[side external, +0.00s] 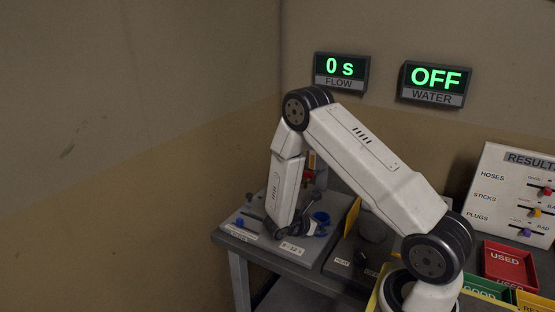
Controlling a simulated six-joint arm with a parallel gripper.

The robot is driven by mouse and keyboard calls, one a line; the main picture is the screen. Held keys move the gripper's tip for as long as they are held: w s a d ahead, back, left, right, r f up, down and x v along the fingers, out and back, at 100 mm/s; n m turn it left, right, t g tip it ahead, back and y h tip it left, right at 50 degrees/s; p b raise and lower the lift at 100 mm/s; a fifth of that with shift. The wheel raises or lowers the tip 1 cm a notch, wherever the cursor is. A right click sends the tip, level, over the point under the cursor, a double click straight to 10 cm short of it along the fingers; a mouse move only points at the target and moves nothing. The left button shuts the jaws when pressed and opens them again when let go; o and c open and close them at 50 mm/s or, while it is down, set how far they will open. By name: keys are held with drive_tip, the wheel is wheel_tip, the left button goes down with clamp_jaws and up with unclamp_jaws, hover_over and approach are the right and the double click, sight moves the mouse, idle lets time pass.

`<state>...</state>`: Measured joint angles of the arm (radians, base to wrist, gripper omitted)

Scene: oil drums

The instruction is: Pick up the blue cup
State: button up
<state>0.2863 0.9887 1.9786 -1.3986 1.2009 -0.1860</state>
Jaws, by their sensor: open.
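A small blue cup (321,217) stands on the grey bench at the end of my arm. My gripper (312,230) is dark, small in the picture and open, low over the bench. It is right beside the cup, on its near left side. Part of the cup is hidden behind the gripper, and I cannot tell whether they touch.
A grey bench (265,240) carries a blue knob (240,222) at left and a red part (309,175) behind my arm. Wall displays read "0 s" flow (341,70) and "OFF" water (434,82). At right are a results board (510,195) and a red "used" tray (507,262).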

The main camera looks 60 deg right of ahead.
sight(322, 216)
drive_tip(key=shift+d+f, duration=0.1)
drive_tip(key=shift+d, duration=0.1)
drive_tip(key=shift+c, duration=0.2)
drive_tip(key=c, duration=1.1)
drive_tip(key=shift+o, duration=0.2)
drive_tip(key=shift+r, duration=5.05)
